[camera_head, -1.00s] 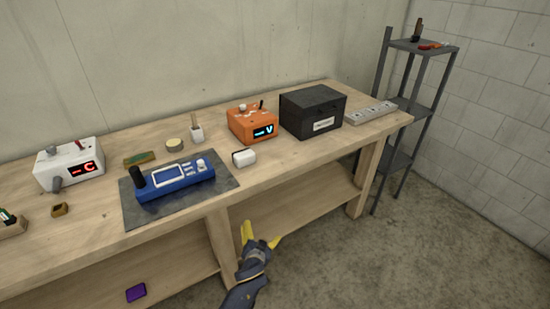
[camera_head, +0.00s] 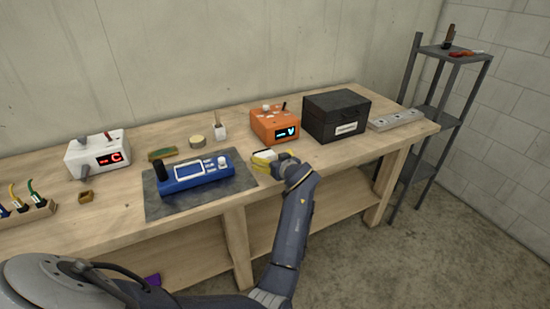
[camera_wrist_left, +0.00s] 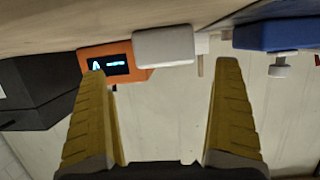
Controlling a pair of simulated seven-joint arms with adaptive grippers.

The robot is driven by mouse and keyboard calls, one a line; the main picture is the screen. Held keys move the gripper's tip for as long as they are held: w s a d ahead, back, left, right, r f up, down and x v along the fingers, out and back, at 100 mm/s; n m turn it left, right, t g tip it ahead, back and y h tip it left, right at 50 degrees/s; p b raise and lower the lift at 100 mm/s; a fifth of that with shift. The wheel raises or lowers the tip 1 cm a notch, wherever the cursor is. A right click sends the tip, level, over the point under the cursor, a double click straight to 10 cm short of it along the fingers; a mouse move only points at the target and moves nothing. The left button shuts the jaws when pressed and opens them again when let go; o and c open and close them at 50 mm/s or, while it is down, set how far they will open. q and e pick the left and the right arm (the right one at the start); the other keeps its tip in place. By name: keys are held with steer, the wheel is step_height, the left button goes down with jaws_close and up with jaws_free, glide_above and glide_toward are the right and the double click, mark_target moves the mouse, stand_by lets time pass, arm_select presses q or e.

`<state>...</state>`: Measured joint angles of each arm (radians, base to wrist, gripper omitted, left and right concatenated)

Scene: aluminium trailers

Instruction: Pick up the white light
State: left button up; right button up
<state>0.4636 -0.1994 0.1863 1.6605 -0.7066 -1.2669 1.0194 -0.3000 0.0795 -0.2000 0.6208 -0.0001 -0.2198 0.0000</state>
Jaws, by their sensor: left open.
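The white light, a small white rounded box (camera_head: 287,154), sits on the wooden workbench in front of the orange meter, and my gripper partly covers it in the head view. In the left wrist view, which looks upside down, the white light (camera_wrist_left: 165,46) lies ahead of the gap between the fingers. My left gripper (camera_head: 265,159) is at the light, low over the bench edge, with its yellow fingers spread. In the wrist view the gripper (camera_wrist_left: 163,75) is open and empty. I cannot tell whether a finger touches the light. My right gripper is not in view.
The orange meter (camera_head: 276,124) stands behind the light, with a black box (camera_head: 337,115) to its right. A blue device (camera_head: 194,174) lies on a dark mat (camera_head: 160,207) to the left. A grey shelf (camera_head: 457,55) stands beyond the bench's right end.

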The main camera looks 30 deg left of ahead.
mark_target(267, 158)
arm_select(q)
steer(key=shift+s+a+f+n+g, duration=0.2)
steer(key=shift+a+n+g, duration=0.1)
steer(key=shift+g, duration=0.1)
steer(key=shift+x, duration=2.35)
steer(key=shift+f, duration=0.1)
steer(key=c, duration=1.4)
steer(key=shift+o, duration=0.2)
